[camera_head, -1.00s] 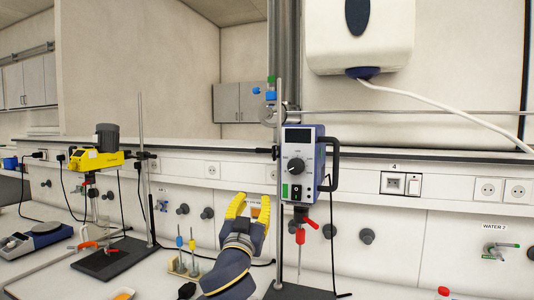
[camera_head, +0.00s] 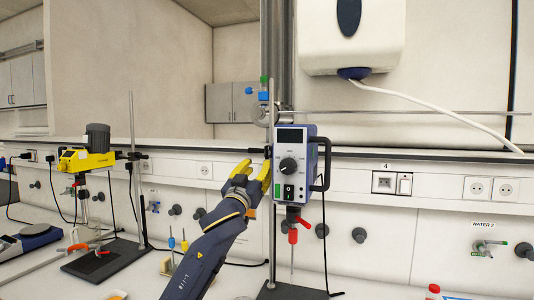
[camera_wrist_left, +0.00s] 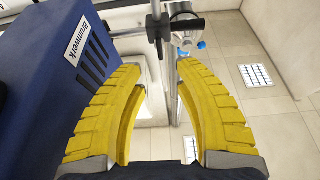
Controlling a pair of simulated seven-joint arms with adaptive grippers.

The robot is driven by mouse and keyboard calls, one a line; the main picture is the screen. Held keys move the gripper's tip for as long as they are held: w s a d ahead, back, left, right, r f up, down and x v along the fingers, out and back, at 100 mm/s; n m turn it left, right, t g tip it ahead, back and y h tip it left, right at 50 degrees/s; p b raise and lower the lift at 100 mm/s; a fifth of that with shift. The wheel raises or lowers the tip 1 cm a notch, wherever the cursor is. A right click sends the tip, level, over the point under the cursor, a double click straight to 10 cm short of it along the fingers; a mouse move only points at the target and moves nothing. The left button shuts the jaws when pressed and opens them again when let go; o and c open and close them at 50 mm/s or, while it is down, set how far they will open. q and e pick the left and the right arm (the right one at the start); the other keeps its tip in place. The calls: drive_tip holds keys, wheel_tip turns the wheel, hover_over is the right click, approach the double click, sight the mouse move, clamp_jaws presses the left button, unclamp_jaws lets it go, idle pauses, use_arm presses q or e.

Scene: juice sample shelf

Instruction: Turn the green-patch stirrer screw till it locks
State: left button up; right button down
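The blue stirrer (camera_head: 296,165) hangs on an upright metal rod (camera_head: 272,215), with a green patch (camera_head: 278,190) low on its front beside a black switch. A small black clamp screw (camera_head: 268,151) sticks out on its left side by the rod. My left gripper (camera_head: 259,172) is open and empty, just left of the stirrer and slightly below the screw. In the left wrist view, the yellow fingers (camera_wrist_left: 158,68) stand apart beside the blue housing (camera_wrist_left: 45,85). A black clamp part (camera_wrist_left: 158,25) and the rod show beyond the fingertips. My right gripper is out of view.
A yellow stirrer (camera_head: 85,160) stands on its own stand at the left. Small screwdriver-like tools (camera_head: 178,243) stand on the bench behind my left arm.

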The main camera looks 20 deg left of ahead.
sight(266, 153)
use_arm(q)
drive_tip(key=x, duration=1)
clamp_jaws()
drive_tip(key=shift+r, duration=0.1)
idle(0.4)
